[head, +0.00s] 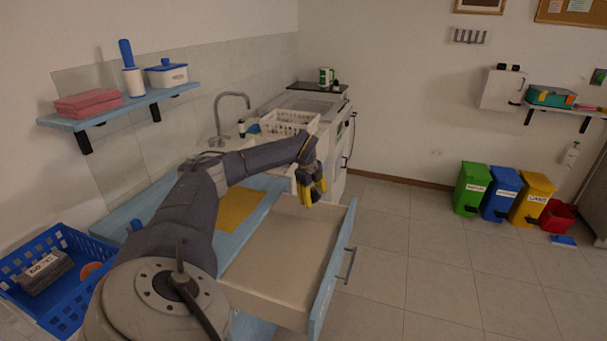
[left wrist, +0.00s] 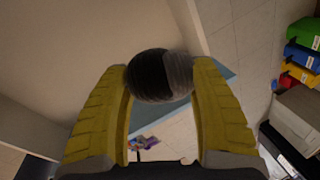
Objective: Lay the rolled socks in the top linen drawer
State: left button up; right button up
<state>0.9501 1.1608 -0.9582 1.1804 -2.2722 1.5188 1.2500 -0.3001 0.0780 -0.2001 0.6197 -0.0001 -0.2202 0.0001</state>
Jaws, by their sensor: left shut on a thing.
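My left gripper (head: 312,190) is over the far end of the open top drawer (head: 275,262) in the head view. In the left wrist view, the yellow fingers of my left gripper (left wrist: 161,85) are shut on dark grey rolled socks (left wrist: 150,76). The socks look like a round ball with a lighter grey band on one side. In the head view the socks are hard to make out at the fingers. The drawer is pulled out, and its visible pale floor is bare. My right gripper is not in view.
A blue basket (head: 62,318) with a labelled dark item stands at the lower left. A yellow cloth (head: 238,208) lies on the blue counter. A white basket (head: 290,122) stands farther back. Green, blue and yellow bins (head: 472,188) stand on the floor at right.

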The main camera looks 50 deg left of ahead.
aim_at(314, 235)
pick_arm(q)
notch_tip(314, 235, down, 17)
jog(key=shift+f, duration=0.1)
dwell(0.6)
jog(key=shift+f, duration=0.15)
jog(key=o, duration=1.1)
jog(key=v, duration=1.2)
